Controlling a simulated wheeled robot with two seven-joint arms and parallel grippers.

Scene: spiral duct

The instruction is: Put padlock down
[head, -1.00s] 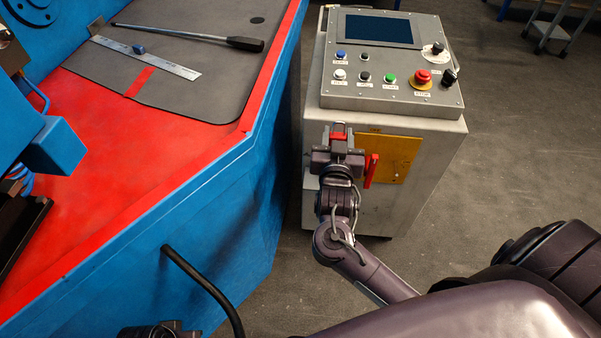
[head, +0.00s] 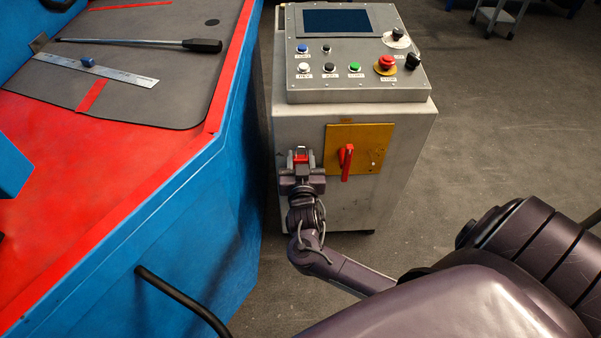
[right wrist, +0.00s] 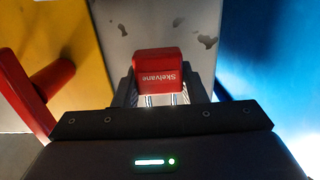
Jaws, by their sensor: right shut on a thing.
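The red padlock (head: 301,156) is held between the fingers of my right gripper (head: 302,163), in front of the grey control cabinet. In the right wrist view the padlock (right wrist: 157,70) shows its red body with "Skelvane" lettering, upside down, between the two fingers. Its shackle shows as bright metal bars on the gripper side. My right gripper (right wrist: 160,92) is shut on it. The padlock is left of the red switch handle (head: 346,162) and apart from it. I cannot tell whether it touches the cabinet face. My left gripper is not in view.
The grey cabinet (head: 290,125) carries a yellow switch plate (head: 373,150) and a sloped button panel (head: 340,72). A blue machine bed with a red top (head: 100,185) stands close at left, bearing a ruler (head: 125,76) and a long black-handled tool (head: 200,45). Open floor lies right (head: 510,130).

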